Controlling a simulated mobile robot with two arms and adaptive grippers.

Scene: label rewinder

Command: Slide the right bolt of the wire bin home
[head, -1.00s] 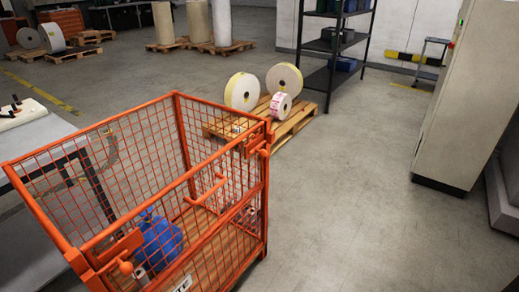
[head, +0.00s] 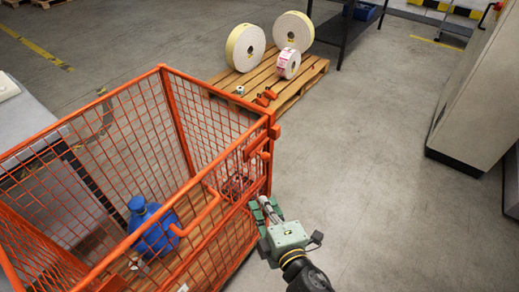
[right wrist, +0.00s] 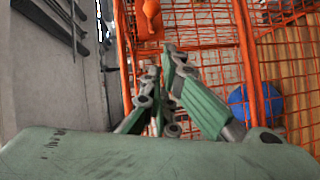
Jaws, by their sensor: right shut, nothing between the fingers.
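The orange wire bin (head: 170,80) stands at the left of the head view, and its mesh and posts also show in the right wrist view (right wrist: 246,50). The right bolt (head: 256,146) is at the top of the bin's near right corner post. An orange knob-shaped part, seemingly of this bolt, shows at the top of the wrist view (right wrist: 151,10). My right gripper (head: 266,206) is shut and empty, outside the bin beside that post and below the bolt. It appears apart from the bolt. My left gripper is out of view.
A blue container (head: 155,228) sits inside the bin. Behind the bin, a wooden pallet (head: 305,78) holds label rolls (head: 245,47). A grey table (head: 25,120) is at the left and a pale cabinet (head: 475,100) at the right. The floor between bin and cabinet is clear.

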